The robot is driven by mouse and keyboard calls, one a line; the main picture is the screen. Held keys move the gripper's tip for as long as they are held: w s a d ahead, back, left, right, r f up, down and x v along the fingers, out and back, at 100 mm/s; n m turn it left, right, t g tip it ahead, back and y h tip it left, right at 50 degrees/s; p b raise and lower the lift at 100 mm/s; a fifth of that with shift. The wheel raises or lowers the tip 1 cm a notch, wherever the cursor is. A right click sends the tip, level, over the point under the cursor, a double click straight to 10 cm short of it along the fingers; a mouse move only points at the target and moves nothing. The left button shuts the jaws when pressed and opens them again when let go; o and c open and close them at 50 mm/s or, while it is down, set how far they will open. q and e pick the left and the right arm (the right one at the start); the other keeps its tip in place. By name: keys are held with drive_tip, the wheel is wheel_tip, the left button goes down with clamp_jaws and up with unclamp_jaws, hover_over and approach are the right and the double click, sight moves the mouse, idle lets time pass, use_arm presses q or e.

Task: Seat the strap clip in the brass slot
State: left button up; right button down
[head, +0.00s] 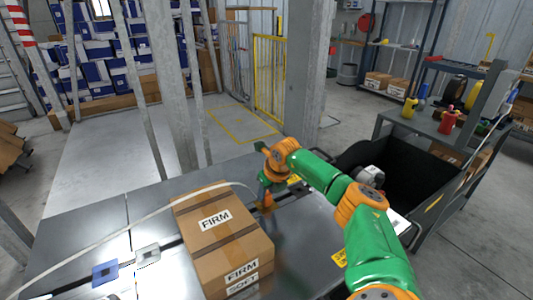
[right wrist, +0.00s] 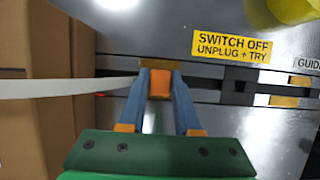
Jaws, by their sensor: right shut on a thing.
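My right gripper (right wrist: 159,92) is shut on the orange strap clip (right wrist: 160,85), with one blue finger on each side of it. In the head view this gripper (head: 266,198) is low over the table, just right of the box. A pale strap (right wrist: 60,87) runs from the left to the clip; it also crosses the box top in the head view (head: 150,211). A brass-coloured piece (right wrist: 160,63) shows directly behind the clip, partly hidden by the fingers. I cannot tell whether the clip is inside it. My left gripper is not in view.
A cardboard box (head: 222,241) marked FIRM and SOFT stands on the metal table (head: 75,227). A yellow SWITCH OFF label (right wrist: 234,46) lies beyond the groove. A black bin (head: 405,180) stands at right.

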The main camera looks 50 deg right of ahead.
drive_tip(key=c, duration=0.5)
unclamp_jaws()
drive_tip(key=v, duration=0.7)
drive_tip(key=shift+r, duration=0.1)
